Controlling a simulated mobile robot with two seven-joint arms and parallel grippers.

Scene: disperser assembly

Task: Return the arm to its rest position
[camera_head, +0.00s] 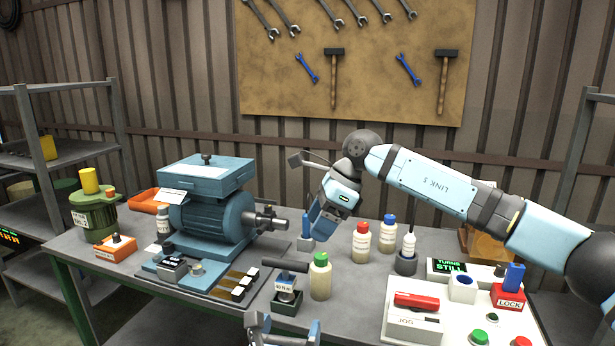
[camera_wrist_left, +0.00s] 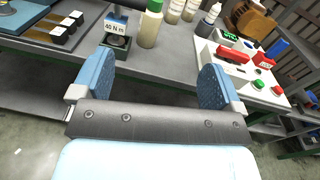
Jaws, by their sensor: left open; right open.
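My left gripper (camera_head: 283,328) shows at the bottom edge in front of the workbench (camera_head: 225,313). In the left wrist view the left gripper (camera_wrist_left: 154,82) is open and empty, its two blue fingers wide apart, with the bench edge beyond them. My right arm (camera_head: 435,185) reaches in from the right above the bench.
A blue motor unit (camera_head: 210,215) stands at left. A green-capped bottle (camera_head: 320,278) and a dark stand marked 40 N m (camera_head: 286,290) are near the front edge. Red-capped (camera_head: 361,243) and blue-capped (camera_head: 387,237) bottles stand behind. A white control panel (camera_head: 455,325) lies front right.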

